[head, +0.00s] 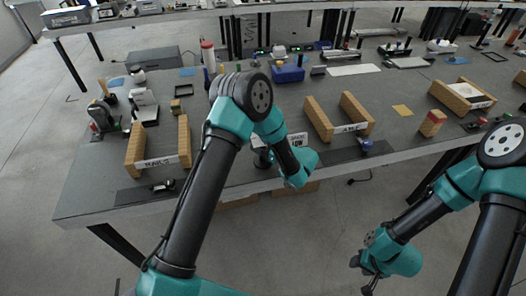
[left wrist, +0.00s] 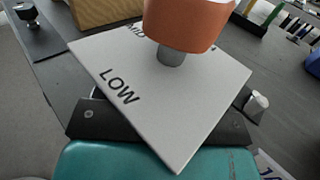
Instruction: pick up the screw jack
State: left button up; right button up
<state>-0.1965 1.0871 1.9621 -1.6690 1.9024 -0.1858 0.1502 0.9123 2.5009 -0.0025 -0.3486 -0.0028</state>
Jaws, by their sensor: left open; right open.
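I cannot make out the screw jack for certain. In the left wrist view an orange round body (left wrist: 190,22) on a short grey metal stem, cut off by the top edge, may be it. Its stem meets a pale square plate (left wrist: 178,100) marked LOW and MID, close in front of my left gripper. The plate covers the fingertips there. In the head view my left gripper (head: 294,182) is at the table's front edge, below a white sign (head: 294,140) partly covered by my arm. My right gripper (head: 366,272) is over the floor, away from the table.
A wooden holder with a white label (head: 161,162) stands at the left, and another (head: 351,127) right of my left arm. A wooden block with an orange top (head: 432,124) stands further right. Blue bins (head: 288,74) and several tools lie behind.

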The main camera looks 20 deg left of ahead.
pick_arm(q)
jog(key=shift+w+a, duration=0.1)
jog(key=shift+a, duration=0.3)
grip_shut()
dwell(0.6)
